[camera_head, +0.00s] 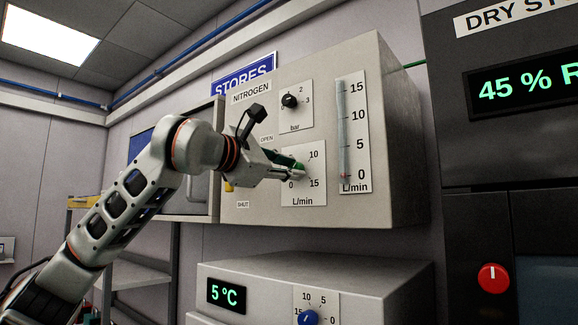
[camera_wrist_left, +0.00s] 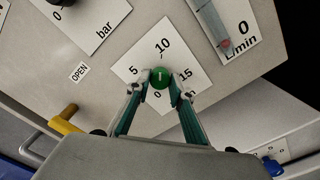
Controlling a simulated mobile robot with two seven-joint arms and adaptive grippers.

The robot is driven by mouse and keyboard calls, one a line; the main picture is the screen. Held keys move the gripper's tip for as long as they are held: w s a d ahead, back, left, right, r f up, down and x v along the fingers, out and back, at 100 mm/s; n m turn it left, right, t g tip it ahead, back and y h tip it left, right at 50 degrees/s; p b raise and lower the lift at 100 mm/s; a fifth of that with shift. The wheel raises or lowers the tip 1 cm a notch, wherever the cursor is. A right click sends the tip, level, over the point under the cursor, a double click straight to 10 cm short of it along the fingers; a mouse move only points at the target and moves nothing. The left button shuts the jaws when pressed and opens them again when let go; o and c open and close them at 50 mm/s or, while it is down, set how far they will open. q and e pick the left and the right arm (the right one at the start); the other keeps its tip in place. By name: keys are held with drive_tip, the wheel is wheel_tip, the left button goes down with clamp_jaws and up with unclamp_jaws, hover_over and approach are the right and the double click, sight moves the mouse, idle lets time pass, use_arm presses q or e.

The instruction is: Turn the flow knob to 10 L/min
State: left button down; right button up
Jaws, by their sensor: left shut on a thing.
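The green flow knob (camera_wrist_left: 160,79) is in the middle of a white dial plate (camera_wrist_left: 150,52) marked 0, 5, 10, 15. A short white mark shows on the knob, but I cannot surely read its setting. My left gripper (camera_wrist_left: 160,76) is shut on the knob, one fingertip on each side. In the head view the left gripper (camera_head: 299,170) reaches the dial plate (camera_head: 316,190) from the left and mostly hides the knob. The flow tube (camera_head: 343,130) has a 0 to 15 L/min scale. A red float (camera_wrist_left: 225,43) sits low, near 0. My right gripper is out of view.
A black bar knob (camera_head: 290,101) sits above the flow dial on the nitrogen panel (camera_head: 385,130). A yellow handle (camera_wrist_left: 66,119) is left of the dial. Below stands a unit with a blue knob (camera_head: 308,317) and a 5 °C display (camera_head: 226,294). A dark cabinet (camera_head: 465,225) with a red knob (camera_head: 493,278) stands right.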

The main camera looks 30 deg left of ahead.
use_arm(q)
drive_tip(key=shift+d+f+m, duration=0.1)
drive_tip(key=shift+f+m, duration=0.1)
drive_tip(key=shift+m, duration=0.3)
drive_tip(key=c, duration=2)
unclamp_jaws()
drive_tip(key=shift+c, duration=0.2)
drive_tip(key=shift+o, duration=1.3)
drive_tip(key=shift+r, duration=0.1)
drive_tip(key=shift+s, duration=0.1)
drive_tip(key=s+a, duration=0.1)
drive_tip(key=s, duration=1)
drive_tip(key=shift+s, duration=0.4)
